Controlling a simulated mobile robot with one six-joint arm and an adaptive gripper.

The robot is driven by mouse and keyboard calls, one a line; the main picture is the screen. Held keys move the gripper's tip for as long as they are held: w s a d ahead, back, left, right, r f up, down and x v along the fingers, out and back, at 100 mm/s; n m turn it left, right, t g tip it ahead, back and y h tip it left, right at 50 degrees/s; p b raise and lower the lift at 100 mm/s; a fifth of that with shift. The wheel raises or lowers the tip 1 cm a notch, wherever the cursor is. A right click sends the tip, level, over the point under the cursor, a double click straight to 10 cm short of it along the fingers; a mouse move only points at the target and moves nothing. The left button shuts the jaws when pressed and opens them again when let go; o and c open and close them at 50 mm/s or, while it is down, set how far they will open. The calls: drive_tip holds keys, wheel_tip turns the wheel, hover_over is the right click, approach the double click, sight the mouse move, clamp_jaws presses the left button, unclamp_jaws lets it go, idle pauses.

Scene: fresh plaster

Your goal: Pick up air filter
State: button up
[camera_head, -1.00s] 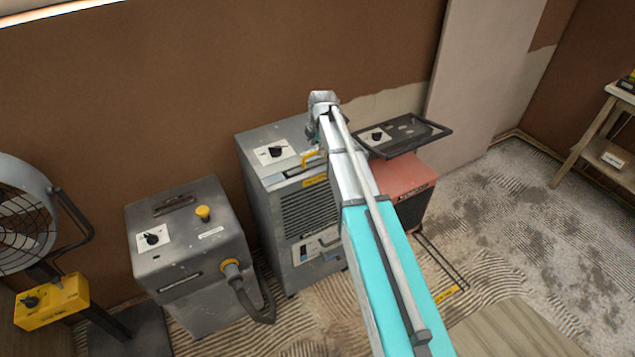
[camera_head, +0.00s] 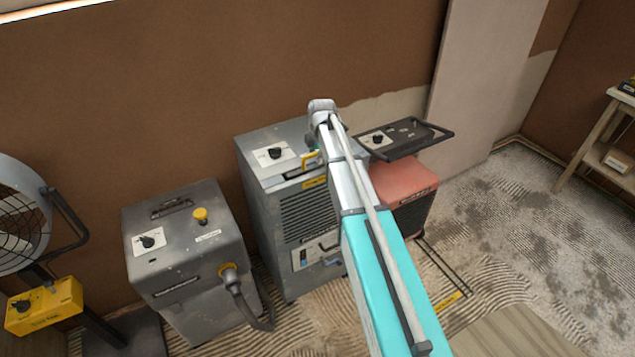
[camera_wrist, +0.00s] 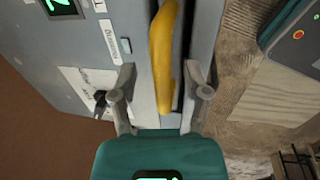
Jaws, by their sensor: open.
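A yellow handle (camera_head: 311,160) sits at the top front edge of the tall grey machine (camera_head: 291,215), above its dark grille. It also shows large in the wrist view (camera_wrist: 164,50), set in a slot along the machine's edge. The handle seems to belong to the air filter; the filter's body is hidden. My gripper (camera_wrist: 161,75) is open, with one finger on each side of the handle's near end in the wrist view. I cannot tell whether the fingers touch it. In the head view my arm's end hides the gripper's fingers.
A smaller grey machine with a hose (camera_head: 190,260) stands left, beside a fan (camera_head: 22,225) and its yellow box (camera_head: 45,306). A red machine (camera_head: 407,190) with a black tray-like top (camera_head: 404,139) stands close right. Rough floor (camera_head: 530,215) lies open at right.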

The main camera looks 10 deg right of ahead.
clamp_jaws()
idle(0.4)
drive_tip(key=shift+r, duration=0.15)
wheel_tip(320, 180, up, 28)
drive_tip(key=p, duration=2.8)
